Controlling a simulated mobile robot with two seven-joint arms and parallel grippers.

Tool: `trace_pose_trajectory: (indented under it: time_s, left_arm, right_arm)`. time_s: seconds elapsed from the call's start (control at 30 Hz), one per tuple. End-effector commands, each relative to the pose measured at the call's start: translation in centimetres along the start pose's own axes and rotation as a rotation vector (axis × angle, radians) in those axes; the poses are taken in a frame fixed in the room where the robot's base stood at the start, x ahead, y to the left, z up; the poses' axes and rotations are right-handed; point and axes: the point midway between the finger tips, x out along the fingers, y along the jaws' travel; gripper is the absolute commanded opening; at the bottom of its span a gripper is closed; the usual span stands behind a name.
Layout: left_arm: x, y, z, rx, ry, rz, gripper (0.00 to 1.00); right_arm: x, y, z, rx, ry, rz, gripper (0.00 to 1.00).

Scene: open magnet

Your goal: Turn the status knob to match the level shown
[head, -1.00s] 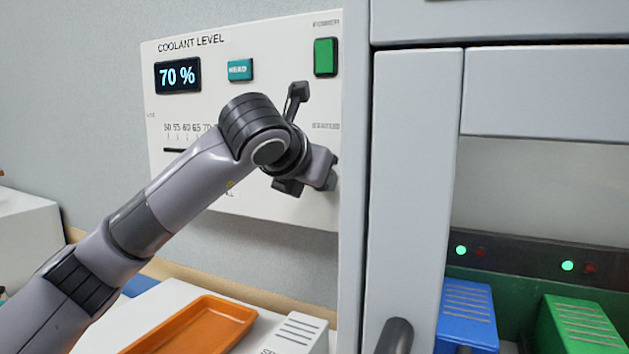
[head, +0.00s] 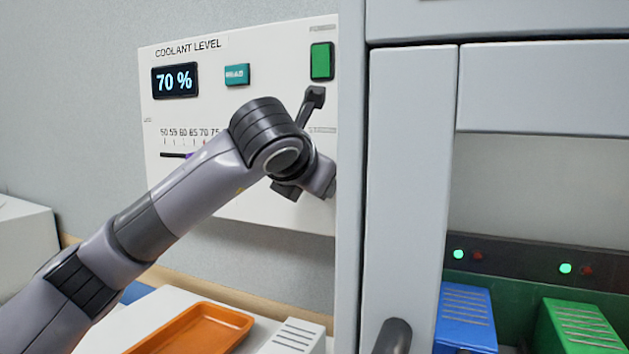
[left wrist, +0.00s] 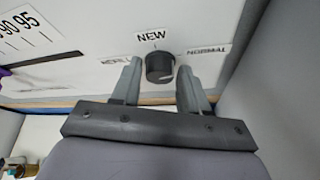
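The coolant panel (head: 235,210) is white and its display (head: 175,80) reads 70 %. A scale with numbers from 50 upward sits below the display, with a purple piece (head: 190,155) at its slot, partly hidden by my left arm. The dark status knob (left wrist: 160,68) shows in the left wrist view, under a "NEW" label with "NORMAL" to its right and a partly hidden label to its left. My left gripper (left wrist: 158,82) is open, its fingers on either side of the knob with gaps visible. In the head view my left arm hides the knob. My right gripper is not in view.
A teal button (head: 237,75) and a green switch (head: 321,62) are on the panel. A grey cabinet frame (head: 405,180) stands close to the panel's right edge. An orange tray (head: 200,328) lies below. Blue (head: 466,318) and green (head: 580,325) units sit at the lower right.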

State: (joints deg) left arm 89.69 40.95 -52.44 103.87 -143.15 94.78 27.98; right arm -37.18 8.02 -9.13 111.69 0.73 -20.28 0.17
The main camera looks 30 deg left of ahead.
Motion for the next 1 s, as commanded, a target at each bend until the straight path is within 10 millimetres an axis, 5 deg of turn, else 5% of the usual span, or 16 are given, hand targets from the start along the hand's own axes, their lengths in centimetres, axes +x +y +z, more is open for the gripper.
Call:
trace_pose_trajectory:
  time_s: [0.37, 0.8, 1.0]
  left_arm:
    - [-0.3, 0.0, 0.0, -0.002, 0.0, -0.001, 0.59]
    - [-6.4, -0.1, 0.0, -0.002, -0.002, -0.001, 0.59]
    - [-7.2, 0.0, 0.0, -0.001, 0.0, -0.001, 0.59]
  right_arm:
    - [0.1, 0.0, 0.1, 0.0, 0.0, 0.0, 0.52]
    - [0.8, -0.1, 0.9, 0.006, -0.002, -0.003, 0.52]
    - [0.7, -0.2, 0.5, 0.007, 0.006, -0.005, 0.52]
